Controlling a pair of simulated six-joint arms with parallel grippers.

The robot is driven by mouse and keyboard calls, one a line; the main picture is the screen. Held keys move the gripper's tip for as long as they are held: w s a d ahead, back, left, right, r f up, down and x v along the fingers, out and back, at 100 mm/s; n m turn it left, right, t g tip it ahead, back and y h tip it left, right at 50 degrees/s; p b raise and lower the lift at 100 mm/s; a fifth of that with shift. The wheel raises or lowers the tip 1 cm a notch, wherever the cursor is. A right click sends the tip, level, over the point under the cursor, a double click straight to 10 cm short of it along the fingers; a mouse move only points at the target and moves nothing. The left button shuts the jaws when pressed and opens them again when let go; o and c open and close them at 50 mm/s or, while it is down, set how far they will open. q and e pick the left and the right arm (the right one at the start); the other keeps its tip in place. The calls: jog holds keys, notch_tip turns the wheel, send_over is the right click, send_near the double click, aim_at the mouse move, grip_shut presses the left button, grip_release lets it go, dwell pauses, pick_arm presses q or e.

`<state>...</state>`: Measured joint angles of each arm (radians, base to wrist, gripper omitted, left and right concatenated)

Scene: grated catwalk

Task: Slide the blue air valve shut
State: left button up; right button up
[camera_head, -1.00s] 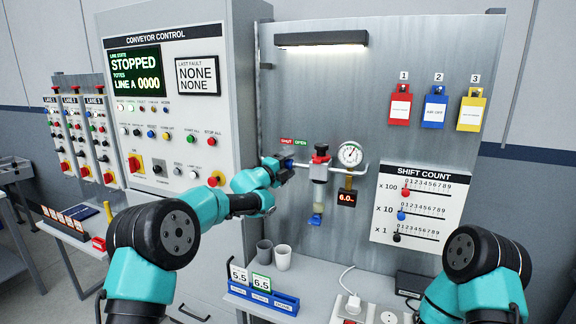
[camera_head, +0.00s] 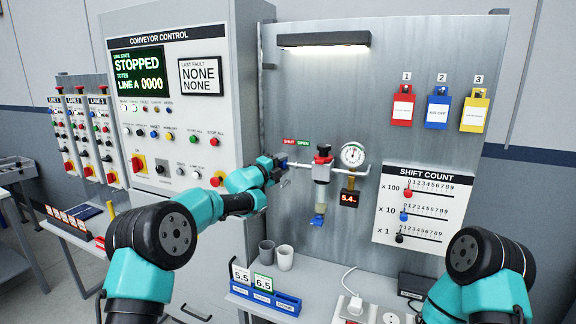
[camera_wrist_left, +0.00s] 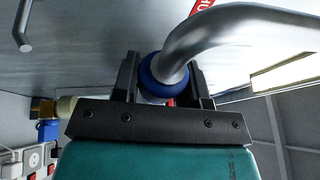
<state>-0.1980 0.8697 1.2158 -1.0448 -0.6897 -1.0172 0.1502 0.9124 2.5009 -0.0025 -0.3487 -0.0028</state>
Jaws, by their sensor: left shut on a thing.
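The blue air valve is a round blue sleeve (camera_wrist_left: 158,80) around a grey metal pipe (camera_wrist_left: 200,40), between the two fingers of my left gripper (camera_wrist_left: 160,95) in the left wrist view. The gripper is shut on it. In the head view my left gripper (camera_head: 281,167) is at the pipe's left end, below the red SHUT label (camera_head: 289,142) and green OPEN label (camera_head: 304,143). It mostly hides the sleeve there. The small display (camera_head: 348,199) reads about 5.4. My right arm shows at lower right; its gripper is out of view.
A red-capped regulator (camera_head: 322,163) and a round gauge (camera_head: 353,155) sit right of my left gripper on the same pipe. The control cabinet (camera_head: 215,115) stands close on the left. Two cups (camera_head: 285,258) and a blue-fronted rack (camera_head: 263,297) are below.

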pick_arm(q)
jog(key=shift+a, duration=0.2)
jog(key=o, duration=0.7)
jog(key=shift+a, duration=0.1)
jog(key=shift+o, duration=1.1)
jog(key=v, duration=1.7)
jog(key=shift+s, duration=0.2)
jog(key=shift+f, duration=0.15)
